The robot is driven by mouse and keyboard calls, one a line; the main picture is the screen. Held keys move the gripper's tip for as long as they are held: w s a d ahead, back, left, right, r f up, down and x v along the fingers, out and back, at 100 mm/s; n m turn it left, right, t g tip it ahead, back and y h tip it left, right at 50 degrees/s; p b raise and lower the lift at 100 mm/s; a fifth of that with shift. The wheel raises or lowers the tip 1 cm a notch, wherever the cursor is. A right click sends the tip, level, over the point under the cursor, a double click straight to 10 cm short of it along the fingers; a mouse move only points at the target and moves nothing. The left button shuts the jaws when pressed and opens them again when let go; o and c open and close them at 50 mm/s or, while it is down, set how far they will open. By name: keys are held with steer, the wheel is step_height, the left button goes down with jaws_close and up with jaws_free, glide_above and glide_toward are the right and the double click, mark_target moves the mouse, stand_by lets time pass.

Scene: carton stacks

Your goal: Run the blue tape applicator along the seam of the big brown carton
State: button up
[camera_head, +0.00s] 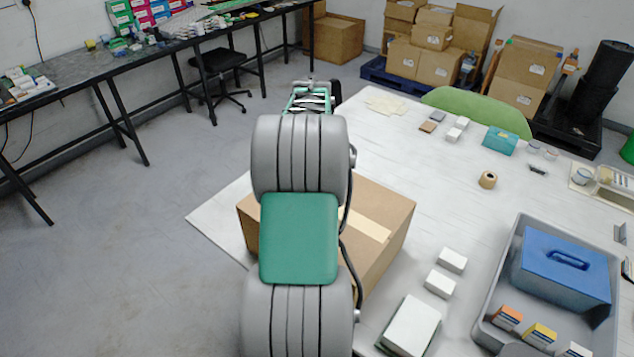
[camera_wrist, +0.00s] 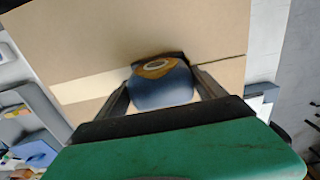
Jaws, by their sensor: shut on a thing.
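The big brown carton (camera_head: 385,222) stands on the white table, partly hidden behind my arm in the head view. A pale tape strip (camera_head: 364,225) runs along part of its top. In the wrist view the carton (camera_wrist: 190,35) fills the upper middle; the tape strip (camera_wrist: 95,88) covers the seam left of the applicator, and the seam shows as a dark line (camera_wrist: 225,60) to its right. My gripper (camera_wrist: 162,88) is shut on the blue tape applicator (camera_wrist: 160,90), which has an orange-brown roll and is at the seam. Whether it touches the carton is unclear. My arm hides it in the head view.
White boxes (camera_head: 452,260) lie right of the carton, near a grey tray (camera_head: 500,262) with a blue case (camera_head: 565,268). A tape roll (camera_head: 488,180) and a teal box (camera_head: 499,141) stand farther back. The table (camera_head: 450,200) is bare between them.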

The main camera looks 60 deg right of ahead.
steer(key=shift+w+d+p, duration=0.15)
steer(key=shift+w+p, duration=0.25)
steer(key=shift+w, duration=1.15)
steer(key=shift+w+d+p, duration=0.15)
steer(key=shift+w+p, duration=0.25)
steer(key=shift+w, duration=1.15)
steer(key=shift+w, duration=0.1)
steer(key=shift+w+d+p, duration=0.2)
steer(key=shift+w+p, duration=0.35)
steer(key=shift+w, duration=1.35)
steer(key=shift+w+d+p, duration=0.15)
steer(key=shift+w+p, duration=0.35)
steer(key=shift+w, duration=1.4)
step_height(320, 180, up, 6)
